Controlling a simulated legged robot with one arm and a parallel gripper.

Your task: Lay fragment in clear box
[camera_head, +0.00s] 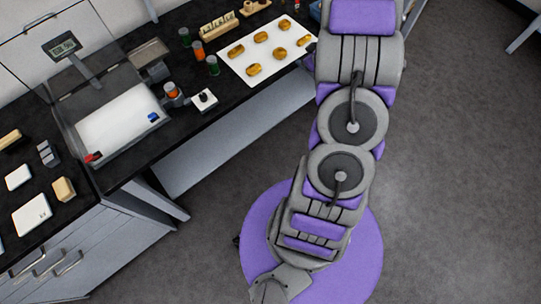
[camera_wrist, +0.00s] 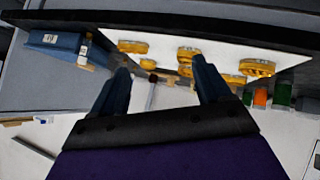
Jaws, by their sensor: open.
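Several gilt fragments, such as one (camera_head: 253,70) at the near left, lie apart on a white mat (camera_head: 232,61) on the black counter. In the wrist view, gold fragments (camera_wrist: 257,68) lie on the white mat (camera_wrist: 228,53) beyond my gripper (camera_wrist: 162,82). Its two blue fingers are spread with nothing held between them. One fragment (camera_wrist: 188,53) shows near the right fingertip; I cannot tell how far off it is. The head view shows my arm reaching past the mat's right side, with the gripper out of frame. A clear-walled box (camera_head: 118,122) with a white floor stands left.
A red piece (camera_head: 94,157) and a blue piece (camera_head: 153,117) are at the box. Small jars (camera_head: 213,66) and a white block with a black knob (camera_head: 204,100) stand between box and mat. A display (camera_head: 62,46) is behind the box. The floor right of my base is clear.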

